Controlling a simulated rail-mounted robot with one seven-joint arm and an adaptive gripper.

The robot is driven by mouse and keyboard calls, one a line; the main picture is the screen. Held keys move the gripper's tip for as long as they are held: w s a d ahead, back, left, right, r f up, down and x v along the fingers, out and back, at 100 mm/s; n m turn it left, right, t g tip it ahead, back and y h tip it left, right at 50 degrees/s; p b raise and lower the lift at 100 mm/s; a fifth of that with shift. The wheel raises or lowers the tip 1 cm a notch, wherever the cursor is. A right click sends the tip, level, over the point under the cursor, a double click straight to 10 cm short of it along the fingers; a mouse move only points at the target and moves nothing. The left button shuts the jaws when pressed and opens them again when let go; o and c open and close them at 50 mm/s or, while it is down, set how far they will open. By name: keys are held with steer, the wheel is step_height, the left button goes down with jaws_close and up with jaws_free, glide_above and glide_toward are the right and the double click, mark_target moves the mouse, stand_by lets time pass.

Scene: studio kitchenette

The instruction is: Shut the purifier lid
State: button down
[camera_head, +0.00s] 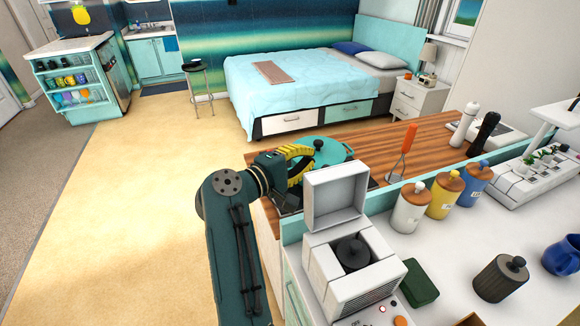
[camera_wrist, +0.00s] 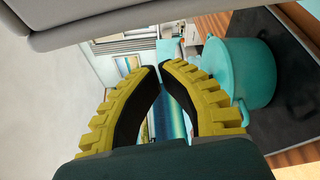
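The purifier (camera_head: 352,268) is a white box with a round black knob-like part in its top, near the counter's front left. Its lid (camera_head: 337,197) stands open, raised upright at the back of the box. My gripper (camera_head: 314,162), with yellow ribbed fingers, is behind the raised lid, near its upper left edge, partly hidden. In the wrist view the gripper's fingertips (camera_wrist: 160,68) are nearly together with nothing between them. Pale surfaces fill the top and left there; I cannot tell whether one is the lid.
A teal pot (camera_wrist: 240,72) stands close to the right finger; it also shows behind the lid (camera_head: 335,152). Several wooden-lidded jars (camera_head: 411,205), a dark canister (camera_head: 499,278) and a green box (camera_head: 419,284) stand right of the purifier. Open floor (camera_head: 130,220) lies left.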

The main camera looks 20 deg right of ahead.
mark_target(332, 192)
steer(key=shift+s+d+r, duration=0.1)
steer(key=shift+s+r, duration=0.1)
steer(key=shift+s, duration=0.8)
steer(key=shift+s+d+r, duration=0.1)
steer(key=shift+s+r, duration=0.05)
steer(key=shift+s, duration=0.85)
